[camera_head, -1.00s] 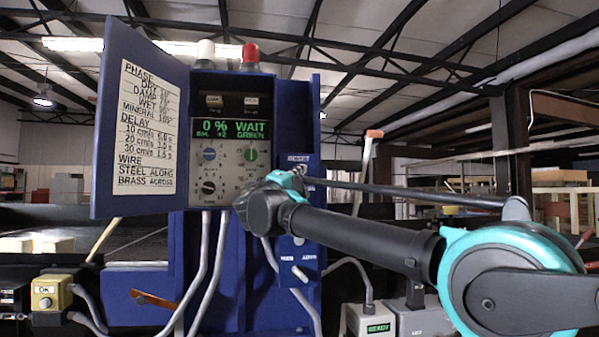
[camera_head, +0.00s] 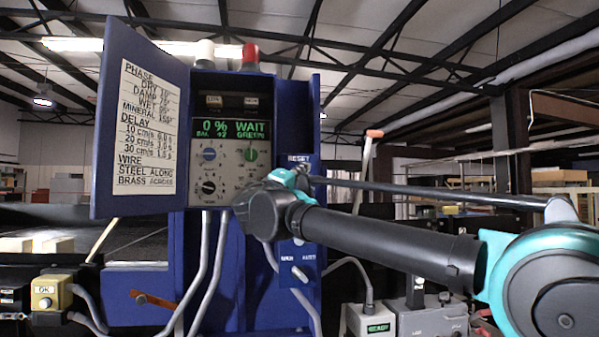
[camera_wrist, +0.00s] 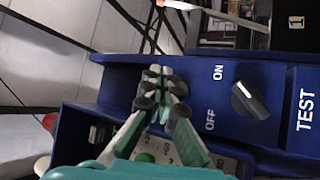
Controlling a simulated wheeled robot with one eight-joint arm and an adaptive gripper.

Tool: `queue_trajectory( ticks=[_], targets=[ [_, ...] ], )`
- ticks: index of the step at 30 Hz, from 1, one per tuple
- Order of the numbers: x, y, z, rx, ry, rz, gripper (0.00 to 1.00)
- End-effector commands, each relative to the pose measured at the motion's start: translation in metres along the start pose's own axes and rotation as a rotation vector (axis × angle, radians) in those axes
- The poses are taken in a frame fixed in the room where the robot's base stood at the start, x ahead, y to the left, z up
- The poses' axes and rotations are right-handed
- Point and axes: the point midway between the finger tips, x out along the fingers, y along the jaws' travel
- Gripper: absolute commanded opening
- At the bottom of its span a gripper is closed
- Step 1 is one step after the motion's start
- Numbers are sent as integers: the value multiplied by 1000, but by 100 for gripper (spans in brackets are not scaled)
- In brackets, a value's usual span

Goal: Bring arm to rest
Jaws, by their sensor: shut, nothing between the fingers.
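My gripper (camera_wrist: 165,95) is shut and empty in the wrist view, its grey and teal fingers together. It is over the edge of the blue cabinet, left of a black knob (camera_wrist: 250,100) marked ON and OFF; I cannot tell its gap to the surface.
The cabinet's open door (camera_head: 143,205) stands at the left with a printed list. An OK box (camera_head: 50,293) is at the lower left. A grey READY box (camera_head: 372,322) stands below my arm. Hoses (camera_head: 215,265) hang from the panel.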

Motion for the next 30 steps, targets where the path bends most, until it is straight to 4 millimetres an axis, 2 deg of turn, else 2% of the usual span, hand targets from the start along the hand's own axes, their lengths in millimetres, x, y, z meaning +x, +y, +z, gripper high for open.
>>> queue_trajectory(
  ticks=[13,17,20,23,26,30],
  targets=[
    [0,0,0,0,0,0,0],
    [3,-10,12,-4,-22,-20,0],
    [6,-37,41,-9,-79,-74,0],
    [8,-79,88,-14,-166,-161,0],
    [3,-124,142,-12,-265,-262,0],
    [-16,-185,216,5,-400,-404,0]
  ],
)
